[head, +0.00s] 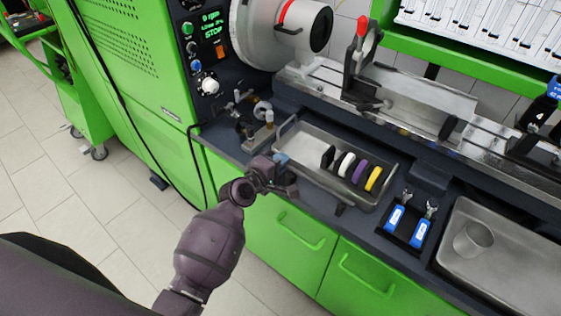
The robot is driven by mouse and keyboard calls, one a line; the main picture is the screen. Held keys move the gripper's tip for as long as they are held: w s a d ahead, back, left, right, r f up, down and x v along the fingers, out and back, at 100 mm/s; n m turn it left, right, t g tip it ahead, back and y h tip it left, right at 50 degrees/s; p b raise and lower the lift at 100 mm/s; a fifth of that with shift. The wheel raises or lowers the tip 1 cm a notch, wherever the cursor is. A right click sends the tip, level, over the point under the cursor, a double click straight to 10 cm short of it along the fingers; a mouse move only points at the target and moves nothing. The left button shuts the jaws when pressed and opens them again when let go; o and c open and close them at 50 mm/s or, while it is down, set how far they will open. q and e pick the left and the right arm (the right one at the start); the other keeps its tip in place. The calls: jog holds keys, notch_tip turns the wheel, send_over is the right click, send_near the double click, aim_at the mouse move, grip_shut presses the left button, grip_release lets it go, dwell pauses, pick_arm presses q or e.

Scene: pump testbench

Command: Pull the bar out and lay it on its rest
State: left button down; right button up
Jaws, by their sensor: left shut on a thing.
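My left gripper (283,178) is at the front left edge of a grey metal tray (300,134) on the bench. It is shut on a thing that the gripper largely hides. A small light-blue part (282,158) shows at the jaws; it may be an end of the bar, but I cannot tell. No full length of a bar shows clearly. A dark bracket-like piece (341,209) sits at the tray's front edge; I cannot tell whether it is the rest. My right gripper is not in view.
Black, white, purple and yellow discs (358,172) stand in the tray. Small metal fittings (262,112) stand to its left. Blue-handled tools (395,217) and a second tray (460,274) with a cup (473,239) are to the right. The green machine (130,60) rises behind left.

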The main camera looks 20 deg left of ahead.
pick_arm(q)
jog(key=shift+f, duration=0.3)
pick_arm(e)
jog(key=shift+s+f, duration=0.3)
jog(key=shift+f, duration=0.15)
pick_arm(q)
jog(key=shift+f, duration=0.1)
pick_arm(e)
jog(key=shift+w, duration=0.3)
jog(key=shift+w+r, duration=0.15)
pick_arm(q)
jog(key=shift+f+b, duration=0.15)
jog(key=shift+b, duration=0.2)
jog(key=shift+f, duration=0.3)
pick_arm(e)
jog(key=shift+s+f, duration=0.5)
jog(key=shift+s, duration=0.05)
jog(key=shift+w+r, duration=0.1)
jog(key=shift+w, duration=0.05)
